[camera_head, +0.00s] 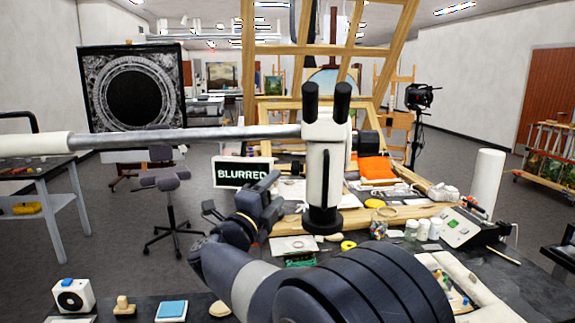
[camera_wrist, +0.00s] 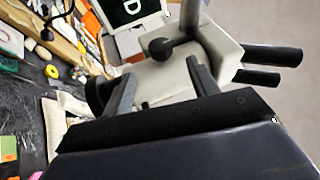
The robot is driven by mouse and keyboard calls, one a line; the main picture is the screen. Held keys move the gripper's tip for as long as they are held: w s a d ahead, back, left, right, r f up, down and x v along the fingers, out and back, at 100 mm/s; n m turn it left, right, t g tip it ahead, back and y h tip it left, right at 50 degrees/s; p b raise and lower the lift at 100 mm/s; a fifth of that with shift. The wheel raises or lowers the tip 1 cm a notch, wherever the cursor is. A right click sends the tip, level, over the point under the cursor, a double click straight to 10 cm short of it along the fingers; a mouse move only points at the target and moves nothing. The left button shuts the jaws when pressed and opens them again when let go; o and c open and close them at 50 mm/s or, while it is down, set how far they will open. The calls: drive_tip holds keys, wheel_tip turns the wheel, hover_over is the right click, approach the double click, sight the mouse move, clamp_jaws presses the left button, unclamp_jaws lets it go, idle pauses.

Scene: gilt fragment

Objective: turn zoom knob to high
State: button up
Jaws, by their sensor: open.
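A white microscope (camera_head: 323,172) on a boom has two black eyepieces (camera_head: 325,103) on top and a dark objective ring at its lower end. A large black knob (camera_head: 368,145) sticks out on its right side in the head view. In the wrist view the microscope body (camera_wrist: 165,78) lies sideways, and a small round black knob (camera_wrist: 160,49) shows on it. No label tells which is the zoom knob. My gripper (camera_head: 273,196) is at the microscope's left. In the wrist view my gripper (camera_wrist: 160,80) is open, its fingers apart, with the small knob just beyond them. Contact cannot be told.
A grey boom (camera_head: 210,138) runs left from the microscope. A screen reading BLURRED (camera_head: 243,172) stands behind my gripper. The bench holds jars (camera_head: 422,229), a yellow ring, an orange cloth (camera_head: 376,168) and a control box (camera_head: 460,228). A wooden frame stands behind.

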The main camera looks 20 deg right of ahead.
sight(293, 171)
drive_tip(key=p+x, duration=0.3)
drive_tip(key=x, duration=0.6)
drive_tip(key=shift+d, duration=0.15)
drive_tip(key=shift+c, duration=0.2)
drive_tip(key=c, duration=0.9)
